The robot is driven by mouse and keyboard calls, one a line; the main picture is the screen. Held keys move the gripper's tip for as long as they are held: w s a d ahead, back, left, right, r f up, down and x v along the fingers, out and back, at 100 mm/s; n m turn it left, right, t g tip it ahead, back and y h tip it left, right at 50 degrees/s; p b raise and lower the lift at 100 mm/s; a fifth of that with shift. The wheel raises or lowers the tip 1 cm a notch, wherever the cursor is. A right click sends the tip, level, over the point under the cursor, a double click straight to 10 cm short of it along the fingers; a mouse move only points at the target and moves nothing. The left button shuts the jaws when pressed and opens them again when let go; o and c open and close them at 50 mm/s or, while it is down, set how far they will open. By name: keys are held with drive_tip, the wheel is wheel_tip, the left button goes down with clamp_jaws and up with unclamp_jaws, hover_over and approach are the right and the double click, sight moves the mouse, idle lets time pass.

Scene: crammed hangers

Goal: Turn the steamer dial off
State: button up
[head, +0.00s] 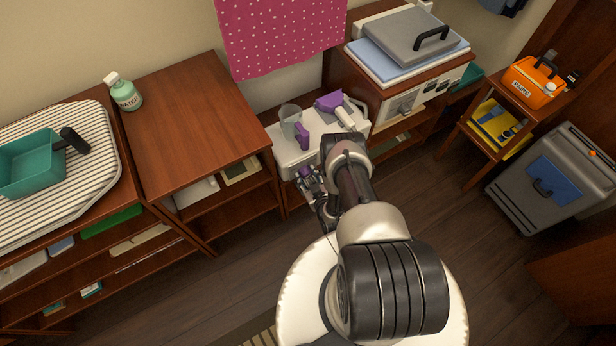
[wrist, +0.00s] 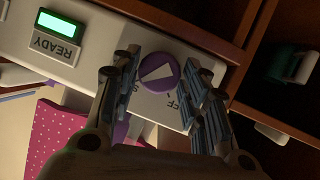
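The steamer (head: 293,158) is a white unit with a clear tank and purple parts on top, standing low between the wooden cabinets. Its purple round dial (wrist: 160,73) with a white wedge mark shows in the wrist view, on the white front panel. Letters beside the dial are partly hidden by my fingers, and I cannot tell the exact setting. A lit green display (wrist: 56,30) sits left of it above a READY label (wrist: 50,46). My gripper (wrist: 163,92) is open, one finger on each side of the dial; contact is unclear. In the head view my gripper (head: 318,192) is at the steamer's front.
A pink dotted cloth (head: 280,35) hangs above the steamer and also shows in the wrist view (wrist: 60,135). A wooden cabinet (head: 190,150) stands left of the steamer; another, with a grey-lidded machine (head: 405,38) on it, stands right.

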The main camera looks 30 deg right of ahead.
drive_tip(key=c, duration=0.5)
drive_tip(key=shift+a+f+n+h, duration=0.1)
drive_tip(key=shift+a+n+h, duration=0.1)
drive_tip(key=shift+n+h, duration=0.65)
drive_tip(key=shift+n+t+h, duration=0.25)
drive_tip(key=shift+n+t, duration=0.15)
drive_tip(key=shift+n, duration=0.35)
drive_tip(key=o, duration=1)
drive_tip(key=shift+o, duration=0.2)
drive_tip(key=v, duration=0.7)
drive_tip(key=shift+s, duration=0.2)
